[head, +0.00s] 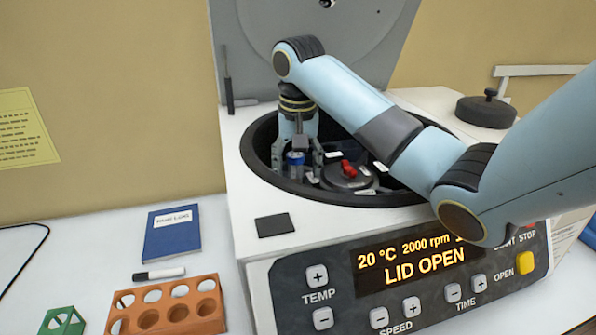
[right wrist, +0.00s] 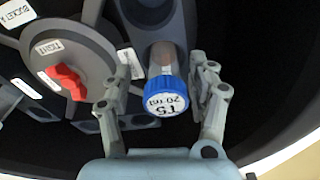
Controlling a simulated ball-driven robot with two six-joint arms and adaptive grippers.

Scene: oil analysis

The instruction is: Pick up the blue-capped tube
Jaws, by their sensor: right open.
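The blue-capped tube (right wrist: 168,92) sits in the centrifuge rotor, its cap marked with a label that seems to read T5. My right gripper (right wrist: 167,82) is open, with one finger on each side of the tube. Gaps show between the fingers and the cap. In the head view the right gripper (head: 298,153) reaches down into the bowl around the tube. The tube's lower part is hidden in the rotor. My left gripper is not in view.
The centrifuge (head: 245,215) stands with its lid (head: 395,25) raised behind the arm. A red knob (head: 348,169) tops the rotor hub beside the gripper. The bowl rim surrounds it. An orange rack (head: 165,308), a blue book (head: 172,236) and a marker (head: 160,273) lie at left.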

